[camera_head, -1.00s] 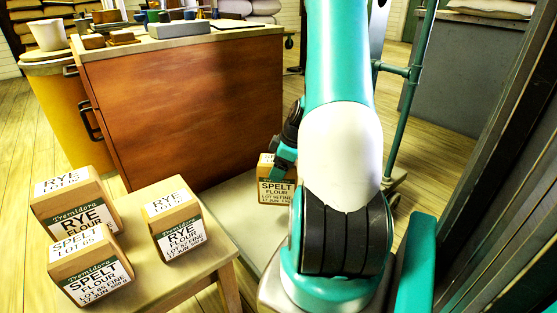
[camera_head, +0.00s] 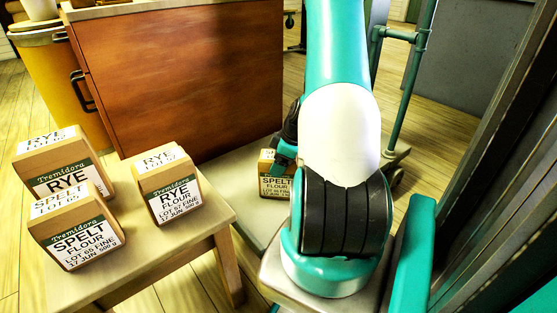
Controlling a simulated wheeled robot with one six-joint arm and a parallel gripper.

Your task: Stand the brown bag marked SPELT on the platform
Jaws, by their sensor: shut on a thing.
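The brown SPELT flour bag (camera_head: 276,187) is a box-shaped bag with a green band and white label. It is upright, partly hidden behind my arm. My gripper (camera_head: 284,158) is shut on its top; the arm hides part of the jaws. The bag is in front of the low pale platform (camera_head: 236,167), which shows behind and left of it. I cannot tell whether its base touches the platform. Another brown SPELT bag (camera_head: 76,232) stands on the wooden stool (camera_head: 185,240) at the left.
Two RYE bags (camera_head: 62,170) (camera_head: 170,190) share the stool. A brown wooden cabinet (camera_head: 180,80) rises behind the platform, with a yellow bin (camera_head: 50,80) to its left. A green tube frame (camera_head: 402,100) stands behind my arm. Dark slats (camera_head: 500,190) line the right side.

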